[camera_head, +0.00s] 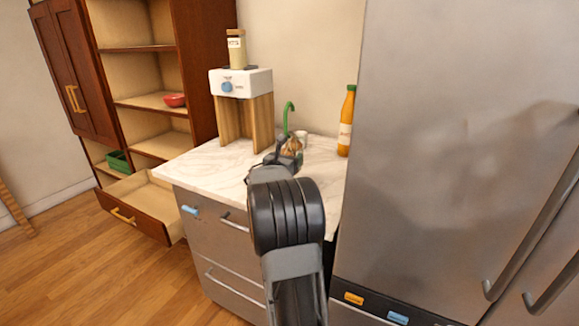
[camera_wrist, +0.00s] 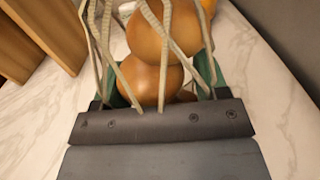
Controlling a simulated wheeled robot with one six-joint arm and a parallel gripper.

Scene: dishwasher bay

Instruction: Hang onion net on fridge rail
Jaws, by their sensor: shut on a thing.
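The onion net (camera_head: 291,146) is at the end of my arm, above the marble counter. A green hooked loop (camera_head: 288,112) rises above it. My gripper (camera_head: 284,157) is shut on the net, and my arm partly hides it. In the wrist view, brown onions (camera_wrist: 158,50) show behind pale net cords, just beyond the dark gripper edge (camera_wrist: 162,124). Green material shows on both sides of the onions. The steel fridge (camera_head: 450,130) stands to the right, with long bar handles (camera_head: 535,225). I cannot tell which part is the rail.
An orange bottle (camera_head: 346,122) stands on the counter (camera_head: 200,160) close to the fridge. A white cup (camera_head: 302,138) is behind the net. A white appliance (camera_head: 240,82) stands on a wooden stand at the left. An open drawer (camera_head: 140,205) juts out at left.

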